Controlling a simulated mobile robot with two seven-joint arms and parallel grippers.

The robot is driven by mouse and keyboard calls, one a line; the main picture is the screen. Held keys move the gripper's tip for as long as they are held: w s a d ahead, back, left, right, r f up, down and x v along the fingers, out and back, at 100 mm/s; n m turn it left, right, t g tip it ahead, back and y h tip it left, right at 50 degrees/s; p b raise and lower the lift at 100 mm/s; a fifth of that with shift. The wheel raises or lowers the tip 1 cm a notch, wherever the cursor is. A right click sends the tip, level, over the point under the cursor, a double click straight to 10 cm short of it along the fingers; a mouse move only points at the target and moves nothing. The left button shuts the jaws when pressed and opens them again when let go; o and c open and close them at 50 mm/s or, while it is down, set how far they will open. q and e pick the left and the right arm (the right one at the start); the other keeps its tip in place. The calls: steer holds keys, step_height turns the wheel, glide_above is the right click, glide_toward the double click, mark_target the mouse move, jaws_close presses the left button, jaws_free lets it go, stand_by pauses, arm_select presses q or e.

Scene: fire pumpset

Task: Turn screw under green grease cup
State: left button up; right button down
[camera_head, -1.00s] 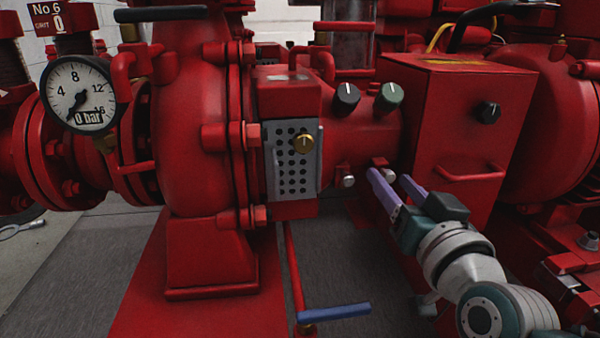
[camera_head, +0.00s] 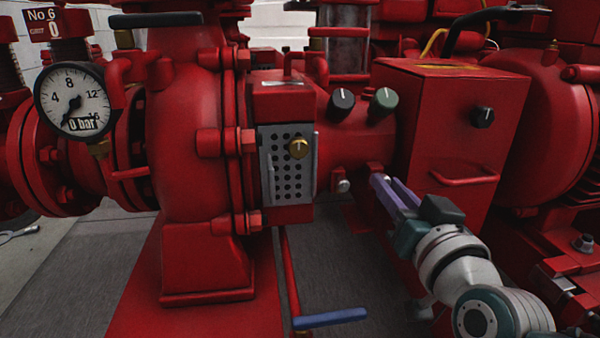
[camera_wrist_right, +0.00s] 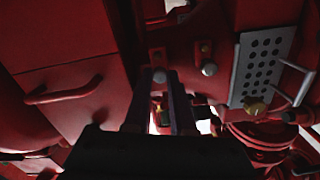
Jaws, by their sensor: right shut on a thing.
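The green grease cup (camera_head: 384,103) sits on the red pump housing, right of a black cup (camera_head: 341,104). The screw under the green cup (camera_wrist_right: 159,76) shows between my fingertips in the wrist view; in the head view my fingers mostly hide it. My right gripper (camera_head: 383,183) has its purple fingers shut on this screw, and its fingertips also show in the wrist view (camera_wrist_right: 159,80). A second silver screw (camera_head: 343,186) sits under the black cup, left of my fingers, untouched. My left gripper is not in view.
A red box with a handle (camera_head: 465,176) and black knob (camera_head: 482,117) stands close right of my gripper. A perforated grey plate (camera_head: 287,178) with a brass knob (camera_head: 299,148) is on the left. A blue lever (camera_head: 330,317) is low in front. A gauge (camera_head: 73,100) reads 0 bar.

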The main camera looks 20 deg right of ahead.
steer(key=shift+n+p, duration=2.4)
steer(key=shift+n, duration=7.8)
steer(key=c, duration=0.8)
jaws_free()
steer(key=shift+o, duration=0.2)
steer(key=shift+s, duration=0.1)
